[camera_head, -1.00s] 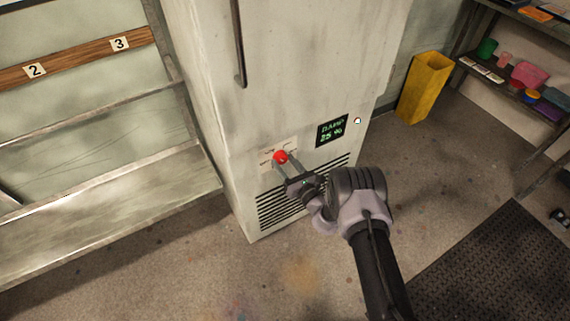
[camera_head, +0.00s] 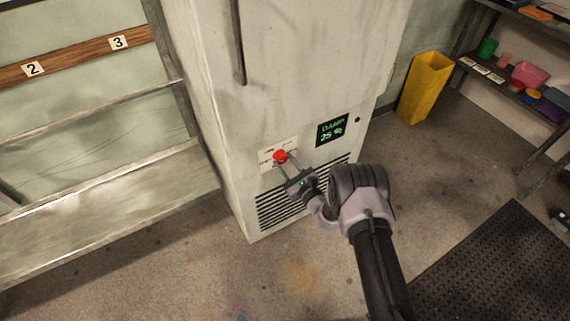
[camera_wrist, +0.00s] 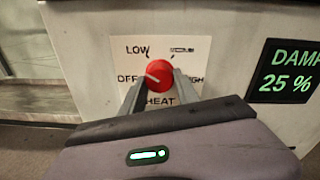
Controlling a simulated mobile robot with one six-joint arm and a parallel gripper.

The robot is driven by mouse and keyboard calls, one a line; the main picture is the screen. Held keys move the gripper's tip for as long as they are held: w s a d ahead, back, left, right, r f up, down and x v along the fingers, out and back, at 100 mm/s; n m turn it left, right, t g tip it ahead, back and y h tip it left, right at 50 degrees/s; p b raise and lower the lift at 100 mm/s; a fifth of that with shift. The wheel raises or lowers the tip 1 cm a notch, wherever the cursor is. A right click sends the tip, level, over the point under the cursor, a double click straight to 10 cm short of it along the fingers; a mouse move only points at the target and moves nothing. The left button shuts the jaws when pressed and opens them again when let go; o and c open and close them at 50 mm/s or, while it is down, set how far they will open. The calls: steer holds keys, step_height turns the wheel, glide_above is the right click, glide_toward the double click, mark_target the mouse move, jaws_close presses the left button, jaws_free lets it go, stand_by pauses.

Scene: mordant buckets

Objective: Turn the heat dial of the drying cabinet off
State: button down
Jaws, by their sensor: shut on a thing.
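The drying cabinet (camera_head: 290,70) is a tall, worn white cabinet. Its red heat dial (camera_head: 280,156) sits on a white label plate low on the front. In the wrist view the dial (camera_wrist: 159,72) shows a white pointer line on its left side, toward the word OFF. LOW, HIGH and HEAT are also printed around it; one upper-right word is blurred. My gripper (camera_head: 285,161) is shut on the dial, one finger on each side. The fingers hide part of the label plate.
A green display (camera_head: 332,129) reads DAMP 25 % right of the dial, with a small dark lamp (camera_head: 357,120) beside it. Vents lie below. A metal shelf (camera_head: 110,215) stands left, a yellow bin (camera_head: 424,88) right. A dark mat (camera_head: 500,270) lies at lower right.

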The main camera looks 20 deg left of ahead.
steer(key=n, duration=0.4)
steer(key=shift+n+b, duration=0.3)
steer(key=shift+n, duration=2.2)
steer(key=c, duration=0.9)
jaws_free()
steer(key=shift+r, duration=0.1)
steer(key=p+v, duration=0.6)
steer(key=v, duration=1.1)
steer(key=shift+s+d+p, duration=0.15)
steer(key=shift+s+p, duration=0.05)
steer(key=shift+p, duration=0.1)
steer(key=shift+r, duration=0.1)
